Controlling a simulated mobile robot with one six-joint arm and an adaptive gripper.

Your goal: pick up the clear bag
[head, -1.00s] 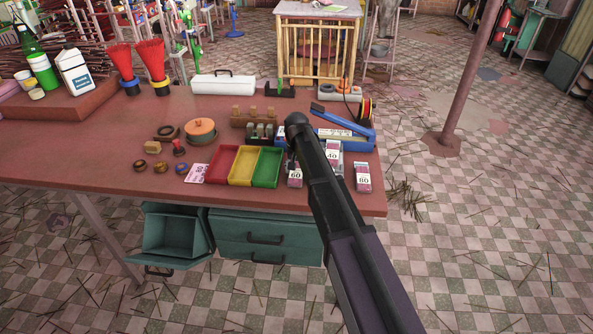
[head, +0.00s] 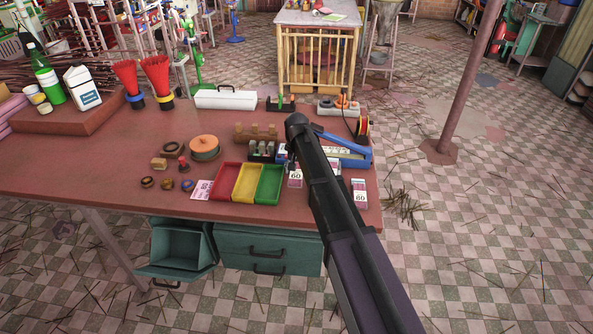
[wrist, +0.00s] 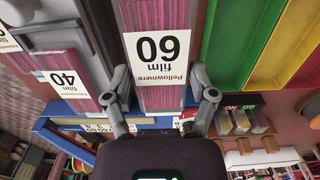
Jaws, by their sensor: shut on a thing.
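My gripper (wrist: 160,90) is shut on a clear bag (wrist: 168,95) of pink sticks. Its white label reads "Pellowmere film 60", upside down in the wrist view. One finger is on each side of the bag. In the head view the bag (head: 295,179) shows just right of the green tray, partly behind my arm, which hides the fingers. A second pack (wrist: 60,62), labelled "film 40", lies left of it in the wrist view. Another labelled pack (head: 359,190) is near the table's right edge.
Red (head: 226,181), yellow (head: 248,183) and green (head: 269,184) trays stand beside the bag. A blue sealer-like tool (head: 345,150) and a wooden rack (head: 256,131) are behind. The table front has bare room at left.

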